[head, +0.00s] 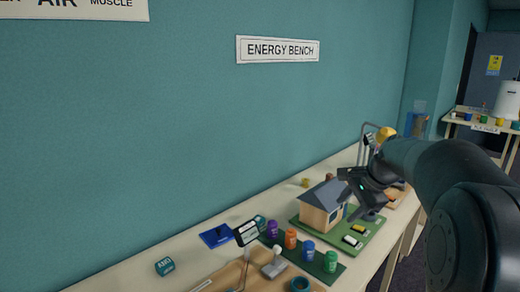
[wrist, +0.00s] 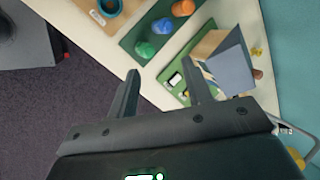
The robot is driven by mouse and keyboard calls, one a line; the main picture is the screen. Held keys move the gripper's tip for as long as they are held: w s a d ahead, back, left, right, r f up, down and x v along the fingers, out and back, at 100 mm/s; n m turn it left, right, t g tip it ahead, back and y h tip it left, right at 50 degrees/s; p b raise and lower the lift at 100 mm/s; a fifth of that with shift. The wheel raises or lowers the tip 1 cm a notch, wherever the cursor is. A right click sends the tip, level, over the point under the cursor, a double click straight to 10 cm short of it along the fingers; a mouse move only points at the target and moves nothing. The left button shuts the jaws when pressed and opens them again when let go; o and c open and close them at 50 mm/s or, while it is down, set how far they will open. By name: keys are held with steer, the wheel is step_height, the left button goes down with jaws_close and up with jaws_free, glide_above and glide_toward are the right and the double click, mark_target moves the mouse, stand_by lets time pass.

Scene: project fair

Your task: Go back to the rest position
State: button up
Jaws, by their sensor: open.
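My gripper (head: 352,190) is above the bench near the model house (head: 322,205) in the head view, with my arm reaching in from the right. In the wrist view my gripper (wrist: 162,68) has its two fingers spread apart with nothing held between them. The wrist view looks down over the front edge of the bench, with the green house board (wrist: 172,72) beyond the fingertips. The house, with grey roof and tan walls, stands on that board.
Several coloured pots, including a blue one (head: 308,250) and a green one (head: 330,262), stand on a dark green mat near the house. A wooden tray (head: 222,277) lies at the front. Dark floor (wrist: 60,130) is open beside the bench. A teal wall (head: 200,120) stands behind.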

steer(key=s+a+r+n+h, duration=0.1)
steer(key=s+a+n, duration=0.3)
steer(key=s, duration=0.5)
steer(key=s+a+n+h, duration=0.1)
steer(key=s+a+n, duration=0.25)
steer(key=s, duration=0.55)
steer(key=s+f+n, duration=0.2)
steer(key=s+n, duration=0.1)
steer(key=s, duration=0.3)
steer(key=s+a+f+n+t+h, duration=0.1)
steer(key=s+f+n, duration=0.2)
steer(key=s, duration=0.3)
steer(key=shift+a+h, duration=0.15)
steer(key=shift+h, duration=0.15)
steer(key=shift+s+n, duration=0.1)
steer(key=shift+n, duration=0.15)
steer(key=shift+c, duration=0.4)
